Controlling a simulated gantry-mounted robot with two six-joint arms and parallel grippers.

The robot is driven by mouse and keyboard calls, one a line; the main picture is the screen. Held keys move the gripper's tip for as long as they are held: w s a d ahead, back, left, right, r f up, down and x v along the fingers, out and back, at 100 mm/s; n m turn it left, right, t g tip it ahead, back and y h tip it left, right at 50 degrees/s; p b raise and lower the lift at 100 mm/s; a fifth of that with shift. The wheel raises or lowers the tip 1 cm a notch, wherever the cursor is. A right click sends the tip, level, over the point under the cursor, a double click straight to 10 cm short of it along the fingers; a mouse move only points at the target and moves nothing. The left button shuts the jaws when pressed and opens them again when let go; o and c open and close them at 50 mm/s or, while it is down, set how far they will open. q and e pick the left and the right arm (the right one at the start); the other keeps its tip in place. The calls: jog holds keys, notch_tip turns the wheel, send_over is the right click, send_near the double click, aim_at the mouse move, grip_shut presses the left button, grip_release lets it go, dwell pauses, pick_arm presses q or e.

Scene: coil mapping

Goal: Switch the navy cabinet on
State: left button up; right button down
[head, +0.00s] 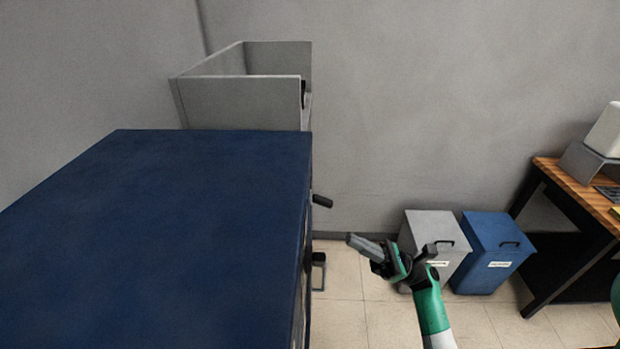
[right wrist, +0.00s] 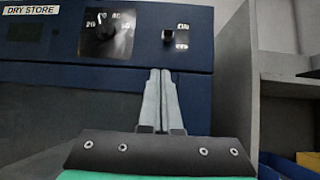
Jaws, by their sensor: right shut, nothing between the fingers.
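The navy cabinet (head: 170,225) fills the left of the head view, its top facing me and its front hidden edge-on. In the right wrist view its front (right wrist: 50,80) has a "DRY STORE" label (right wrist: 30,10), a black round dial (right wrist: 103,32) with numbers and a small black switch (right wrist: 168,36) beside a light plate. The plate's lettering looks like "ON", but the switch position is unclear. My right gripper (head: 351,239) is shut and empty, to the right of the cabinet's front. Its fingertips (right wrist: 160,72) show below the switch, apparently apart from it. My left gripper is out of view.
Dark handles (head: 321,201) stick out from the cabinet's front edge. A grey open-topped unit (head: 240,103) stands behind it. A grey bin (head: 428,228) and a blue bin (head: 490,250) stand beyond the gripper. A wooden-topped desk (head: 560,180) is at right. Tiled floor lies between.

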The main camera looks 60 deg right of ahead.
aim_at(322, 201)
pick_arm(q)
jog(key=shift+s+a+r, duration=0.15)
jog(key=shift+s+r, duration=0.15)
pick_arm(e)
jog(key=shift+s+d+r+m+t+h, duration=0.15)
jog(key=shift+s+d+m+h, duration=0.15)
jog(key=shift+s+h, duration=0.2)
jog(key=shift+s+d+r+m+t+h, duration=0.1)
jog(key=shift+s+d+m+t+h, duration=0.1)
jog(key=shift+s+d+h, duration=0.3)
jog(key=shift+s+a, duration=0.1)
jog(key=shift+a, duration=0.05)
pick_arm(q)
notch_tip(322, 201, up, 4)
jog(key=p, duration=0.4)
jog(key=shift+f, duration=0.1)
pick_arm(e)
jog(key=x, duration=1)
jog(key=shift+a, duration=0.1)
